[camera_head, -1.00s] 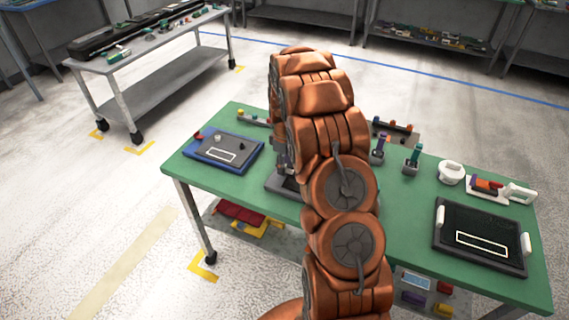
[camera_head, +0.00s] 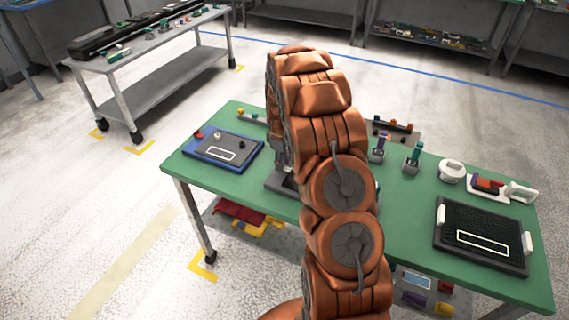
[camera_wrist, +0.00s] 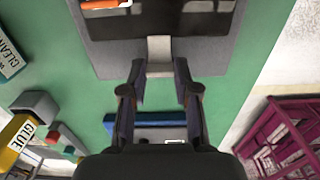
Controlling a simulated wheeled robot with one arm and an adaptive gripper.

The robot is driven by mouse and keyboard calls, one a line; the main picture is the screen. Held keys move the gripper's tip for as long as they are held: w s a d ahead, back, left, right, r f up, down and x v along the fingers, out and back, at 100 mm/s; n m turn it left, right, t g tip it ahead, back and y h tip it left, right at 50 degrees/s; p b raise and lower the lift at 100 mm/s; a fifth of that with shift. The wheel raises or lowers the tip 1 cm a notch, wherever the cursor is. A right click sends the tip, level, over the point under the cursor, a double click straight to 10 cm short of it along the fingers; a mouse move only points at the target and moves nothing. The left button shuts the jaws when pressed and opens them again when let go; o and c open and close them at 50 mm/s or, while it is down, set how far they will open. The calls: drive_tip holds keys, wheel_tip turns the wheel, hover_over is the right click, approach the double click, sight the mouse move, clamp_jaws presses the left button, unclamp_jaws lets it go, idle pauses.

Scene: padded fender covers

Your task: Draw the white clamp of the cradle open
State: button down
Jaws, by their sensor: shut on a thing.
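In the wrist view my gripper (camera_wrist: 160,68) has its fingertips on either side of a white tab, the white clamp (camera_wrist: 159,47), and is shut on it. The clamp is at the near edge of the grey cradle (camera_wrist: 210,61), which has a dark piece lying across it. How far the clamp is drawn out I cannot tell. In the head view my arm hides the gripper and the clamp; only a grey corner of the cradle (camera_head: 277,182) shows left of the arm.
On the green table (camera_head: 400,245), a blue tray (camera_head: 226,150) lies left and a black tray with white handles (camera_head: 480,238) right. A white round piece (camera_head: 452,172) stands behind it. A yellow GLUE box (camera_wrist: 15,140) and a magenta crate (camera_wrist: 285,140) show in the wrist view.

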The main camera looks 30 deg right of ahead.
drive_tip(key=shift+w+a+f+b, duration=0.15)
drive_tip(key=shift+w+a+b, duration=0.4)
drive_tip(key=shift+w, duration=0.35)
drive_tip(key=shift+w+r, duration=0.15)
drive_tip(key=shift+r, duration=0.05)
drive_tip(key=shift+a, duration=0.1)
drive_tip(key=c, duration=0.8)
unclamp_jaws()
drive_tip(key=shift+c, duration=0.2)
wheel_tip(320, 180, up, 12)
